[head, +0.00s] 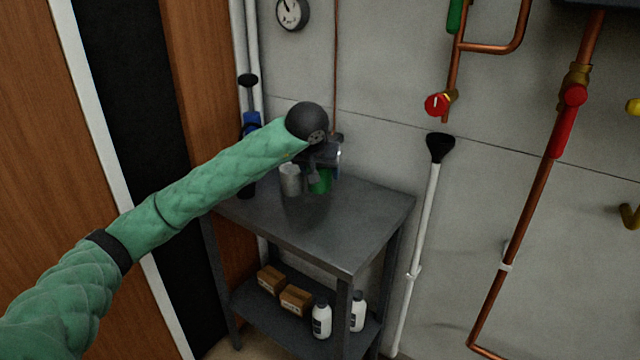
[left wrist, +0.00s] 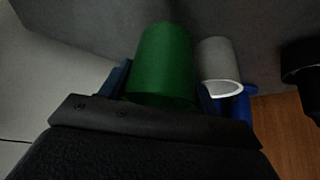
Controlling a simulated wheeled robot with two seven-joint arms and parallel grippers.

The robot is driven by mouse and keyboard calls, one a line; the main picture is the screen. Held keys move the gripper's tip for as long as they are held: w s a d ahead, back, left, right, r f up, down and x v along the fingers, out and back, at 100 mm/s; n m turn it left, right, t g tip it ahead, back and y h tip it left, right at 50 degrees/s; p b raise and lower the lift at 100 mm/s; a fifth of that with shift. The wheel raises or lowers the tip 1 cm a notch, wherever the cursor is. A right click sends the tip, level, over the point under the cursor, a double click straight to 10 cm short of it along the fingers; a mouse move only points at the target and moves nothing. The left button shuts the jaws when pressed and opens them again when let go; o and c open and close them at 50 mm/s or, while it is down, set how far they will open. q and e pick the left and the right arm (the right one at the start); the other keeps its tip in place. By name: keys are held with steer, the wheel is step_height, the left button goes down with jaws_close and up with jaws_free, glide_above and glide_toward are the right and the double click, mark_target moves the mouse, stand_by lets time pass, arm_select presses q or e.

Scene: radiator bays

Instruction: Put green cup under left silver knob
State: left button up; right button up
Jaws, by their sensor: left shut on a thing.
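The green cup (head: 320,182) is at the back of the grey metal table, partly hidden by my left gripper (head: 316,178). In the left wrist view the green cup (left wrist: 163,62) sits between the two fingers of my left gripper (left wrist: 165,88), which is shut on it. I cannot tell whether the cup touches the tabletop. A silver knob is not clearly seen; a red knob (head: 436,104) is on a copper pipe at the wall. My right gripper is not in view.
A white-grey cup (head: 290,180) stands close to the left of the green cup. The table (head: 345,235) is clear in front. Its lower shelf holds boxes (head: 296,299) and white bottles (head: 321,320). A black funnel on a white pipe (head: 428,200) stands right of the table.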

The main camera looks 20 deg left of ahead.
mark_target(320, 184)
arm_select(q)
steer(key=shift+f, duration=2)
steer(key=shift+f, duration=0.15)
steer(key=o, duration=0.7)
